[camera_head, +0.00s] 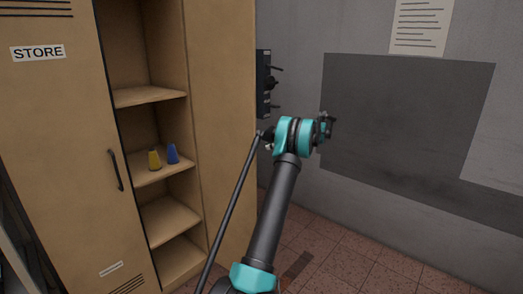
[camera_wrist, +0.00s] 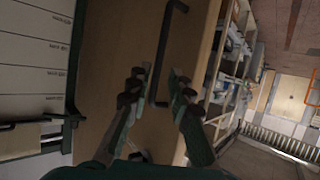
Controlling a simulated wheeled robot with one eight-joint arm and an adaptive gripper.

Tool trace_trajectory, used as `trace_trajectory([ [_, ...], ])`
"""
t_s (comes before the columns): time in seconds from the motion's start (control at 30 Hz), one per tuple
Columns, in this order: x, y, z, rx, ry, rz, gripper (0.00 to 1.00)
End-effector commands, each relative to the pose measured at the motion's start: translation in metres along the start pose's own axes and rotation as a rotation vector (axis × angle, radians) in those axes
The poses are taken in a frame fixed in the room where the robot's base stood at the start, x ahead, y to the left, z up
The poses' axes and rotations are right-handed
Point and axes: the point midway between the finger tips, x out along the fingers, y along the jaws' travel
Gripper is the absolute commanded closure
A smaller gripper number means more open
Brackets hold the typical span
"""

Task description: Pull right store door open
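The tan store cabinet is at the left in the head view. Its left door (camera_head: 60,140) is shut, with a STORE label and a dark bar handle (camera_head: 116,170). The right side stands open, showing shelves. A tan panel (camera_head: 222,130), seemingly the swung-out right door, stands right of them; no handle shows on this face. My gripper (camera_head: 326,126) is right of that panel. In the wrist view my gripper (camera_wrist: 156,86) has its fingers apart. A dark bar handle (camera_wrist: 165,50) on a tan panel (camera_wrist: 118,50) appears between or beyond them; contact cannot be told.
A yellow item (camera_head: 154,160) and a blue item (camera_head: 172,154) stand on a cabinet shelf (camera_head: 160,174). A dark wall box (camera_head: 264,84) is behind the panel. A grey wall lies to the right. Tiled floor (camera_head: 340,245) is clear at lower right.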

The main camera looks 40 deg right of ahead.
Motion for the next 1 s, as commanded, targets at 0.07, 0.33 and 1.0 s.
trace_trajectory([
  [0.07,-0.011,0.0,0.001,0.0,0.0,0.001,0.8],
  [0.33,-0.025,0.0,0.001,0.0,-0.001,0.0,0.8],
  [1.0,-0.025,0.0,0.001,0.0,-0.001,0.001,0.8],
])
